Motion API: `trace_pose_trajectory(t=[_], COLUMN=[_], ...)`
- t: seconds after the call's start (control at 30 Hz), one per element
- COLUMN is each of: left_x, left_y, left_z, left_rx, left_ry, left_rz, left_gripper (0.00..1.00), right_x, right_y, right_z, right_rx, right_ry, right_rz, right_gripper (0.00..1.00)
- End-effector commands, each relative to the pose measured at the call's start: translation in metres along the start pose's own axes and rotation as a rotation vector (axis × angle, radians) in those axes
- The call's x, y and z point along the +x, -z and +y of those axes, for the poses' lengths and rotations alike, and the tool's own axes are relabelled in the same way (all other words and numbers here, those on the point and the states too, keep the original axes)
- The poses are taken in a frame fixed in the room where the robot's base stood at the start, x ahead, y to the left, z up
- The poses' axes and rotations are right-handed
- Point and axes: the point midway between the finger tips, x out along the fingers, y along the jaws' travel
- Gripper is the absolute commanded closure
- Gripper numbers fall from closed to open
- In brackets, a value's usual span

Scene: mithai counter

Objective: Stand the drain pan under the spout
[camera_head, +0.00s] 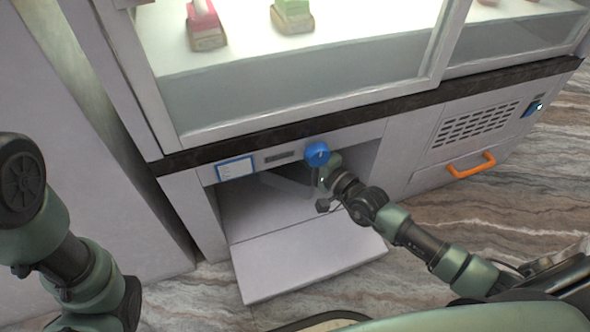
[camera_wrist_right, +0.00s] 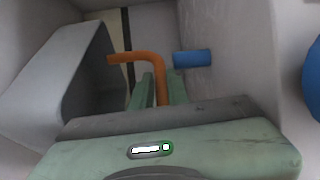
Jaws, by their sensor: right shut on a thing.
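The drain pan (camera_wrist_right: 45,92) is a pale grey open box at the left of the right wrist view, with its dark inside showing. In the head view part of it (camera_head: 288,187) shows tilted inside the open compartment. My right gripper (camera_wrist_right: 160,88) is shut on its orange bent handle (camera_wrist_right: 140,56). A blue tube, which looks like the spout (camera_wrist_right: 192,59), sticks out from the pale surface on the right of the wrist view, apart from the pan. In the head view my right gripper's fingertips are hidden at the opening. My left arm shows at the left without its fingers.
A blue round knob (camera_head: 317,154) sits on the panel above the opening, close to my right wrist. The lowered flap (camera_head: 305,262) lies in front of the compartment. A vented panel with an orange handle (camera_head: 471,166) is to the right. The glass display (camera_head: 300,90) is above.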

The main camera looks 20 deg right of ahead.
Motion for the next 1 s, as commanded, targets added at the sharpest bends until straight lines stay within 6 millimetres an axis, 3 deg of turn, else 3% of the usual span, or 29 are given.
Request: trace_pose_trajectory(t=[0.1,0.37,0.6,0.7,1.0], left_x=[-0.019,-0.028,-0.058,-0.066,-0.064], left_y=[0.008,0.011,0.021,0.024,0.023], left_z=[0.004,0.006,0.012,0.014,0.014], left_rx=[0.0,0.0,0.0,0.0,0.0], left_ry=[0.0,-0.001,-0.001,-0.001,-0.001], left_rz=[0.003,0.003,0.004,0.003,0.002], left_gripper=[0.32,0.32,0.32,0.32,0.32], right_x=[0.002,0.002,0.001,0.004,0.004], right_y=[-0.001,-0.001,-0.003,-0.002,-0.002], right_z=[0.023,0.035,0.071,0.072,0.07], right_rx=[0.001,-0.001,0.0,-0.001,-0.001], right_ry=[-0.001,0.002,0.001,0.004,0.002], right_rz=[-0.001,0.0,0.0,0.0,-0.001], right_gripper=[1.0,1.0,1.0,1.0,1.0])
